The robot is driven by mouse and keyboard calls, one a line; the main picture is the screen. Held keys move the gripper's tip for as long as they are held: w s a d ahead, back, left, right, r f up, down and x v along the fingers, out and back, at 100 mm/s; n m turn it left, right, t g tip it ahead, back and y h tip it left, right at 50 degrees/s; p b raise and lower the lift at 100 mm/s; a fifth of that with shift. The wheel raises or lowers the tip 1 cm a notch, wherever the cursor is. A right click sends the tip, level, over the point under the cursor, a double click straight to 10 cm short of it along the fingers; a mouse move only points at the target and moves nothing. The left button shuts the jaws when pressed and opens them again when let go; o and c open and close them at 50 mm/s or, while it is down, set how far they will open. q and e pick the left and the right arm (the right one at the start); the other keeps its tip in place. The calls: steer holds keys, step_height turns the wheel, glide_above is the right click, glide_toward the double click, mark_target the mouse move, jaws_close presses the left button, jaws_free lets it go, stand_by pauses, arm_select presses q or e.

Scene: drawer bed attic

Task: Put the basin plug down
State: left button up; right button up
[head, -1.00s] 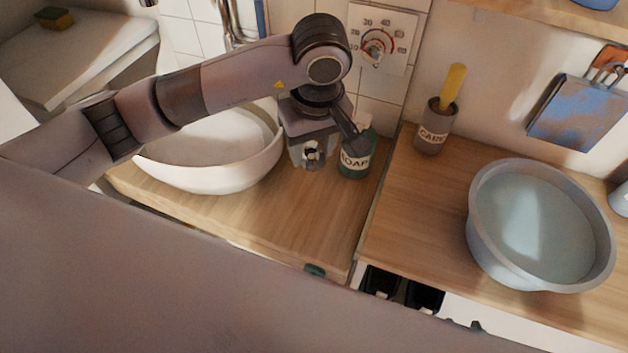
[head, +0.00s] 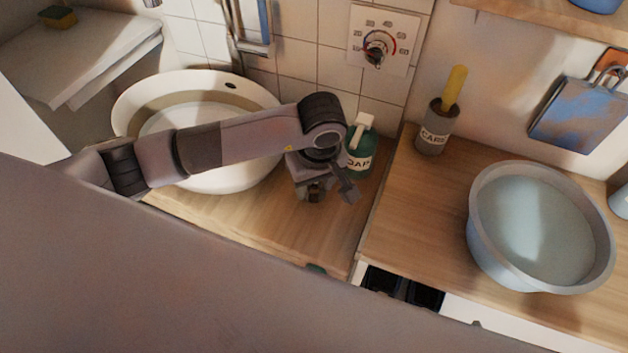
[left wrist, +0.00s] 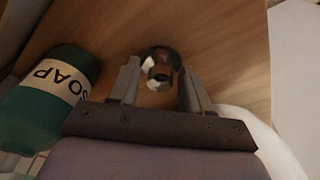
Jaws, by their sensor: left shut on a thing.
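My left gripper (head: 328,193) is over the wooden counter (head: 255,220), between the basin and the soap bottle. It is shut on the basin plug (left wrist: 160,68), a small round, shiny metal piece between the fingertips in the left wrist view. In the head view the plug (head: 314,191) shows only as a small dark bit under the gripper. I cannot tell whether it touches the counter. The white basin (head: 130,105) stands left of the gripper, partly hidden by my left arm. My right gripper is not in view.
A green soap bottle (head: 361,150) stands close behind the gripper; it also shows in the left wrist view (left wrist: 45,105). To the right are a labelled pot (head: 434,135) with a yellow handle and a blue-grey tub (head: 480,245) of water.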

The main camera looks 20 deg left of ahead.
mark_target(318, 200)
arm_select(q)
steer(key=shift+f, duration=0.15)
steer(key=o, duration=1.1)
steer(key=shift+c, duration=0.2)
steer(key=shift+r, duration=0.25)
step_height(318, 200, up, 12)
steer(key=s+d, duration=0.1)
steer(key=shift+s+b, duration=0.15)
steer(key=shift+b, duration=0.25)
steer(key=shift+d+f, duration=0.15)
